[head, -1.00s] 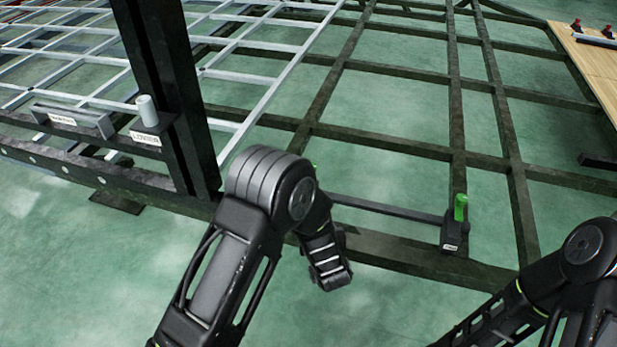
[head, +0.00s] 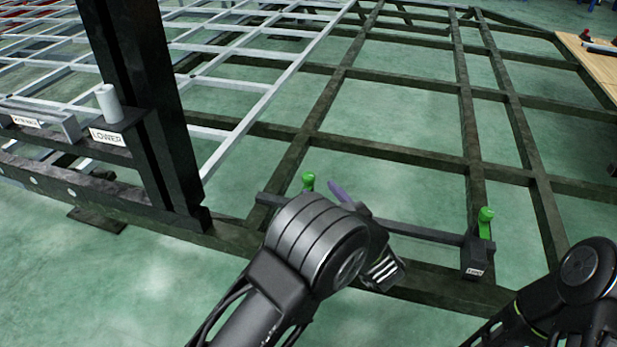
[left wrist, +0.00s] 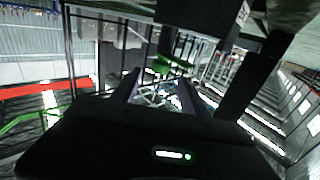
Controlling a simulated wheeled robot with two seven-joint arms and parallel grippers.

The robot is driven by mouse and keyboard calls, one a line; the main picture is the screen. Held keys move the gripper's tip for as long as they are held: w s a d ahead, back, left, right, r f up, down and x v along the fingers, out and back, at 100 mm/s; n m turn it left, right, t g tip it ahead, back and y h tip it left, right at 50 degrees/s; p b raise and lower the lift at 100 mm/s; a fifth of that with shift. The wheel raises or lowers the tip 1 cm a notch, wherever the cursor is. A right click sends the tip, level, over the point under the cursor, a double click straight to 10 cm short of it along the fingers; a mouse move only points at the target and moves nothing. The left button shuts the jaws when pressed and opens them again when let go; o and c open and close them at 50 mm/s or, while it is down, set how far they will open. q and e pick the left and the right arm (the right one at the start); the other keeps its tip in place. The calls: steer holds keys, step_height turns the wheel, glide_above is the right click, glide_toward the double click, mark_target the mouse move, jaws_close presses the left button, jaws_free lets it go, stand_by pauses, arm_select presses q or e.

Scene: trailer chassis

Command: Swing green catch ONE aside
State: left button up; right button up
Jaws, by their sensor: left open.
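A green catch (head: 308,181) stands upright at the left end of a dark crossbar on the chassis frame. A second green catch (head: 486,222) stands at the bar's right end on a dark block with a small white label. I cannot read which one is ONE. My left gripper (head: 345,194) is just right of the left catch, partly hidden by my own wrist, with a purplish finger showing. In the left wrist view my left gripper (left wrist: 160,88) has its fingers apart, and a green catch (left wrist: 172,64) appears beyond them. No contact is visible. My right gripper is out of view.
A dark upright post (head: 150,110) rises left of the catches, beside a block labelled LOWER (head: 106,136) with a pale cylinder (head: 108,102). The dark crossbar (head: 425,232) runs between the catches. A wooden deck (head: 597,70) lies at far right. Open floor shows between beams.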

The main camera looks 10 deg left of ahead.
mark_target(312, 180)
arm_select(q)
steer(key=b+x, duration=0.2)
steer(key=x, duration=0.5)
steer(key=shift+s+f, duration=0.1)
steer(key=shift+f, duration=0.05)
steer(key=shift+w+a, duration=0.15)
steer(key=shift+w, duration=0.05)
jaws_close()
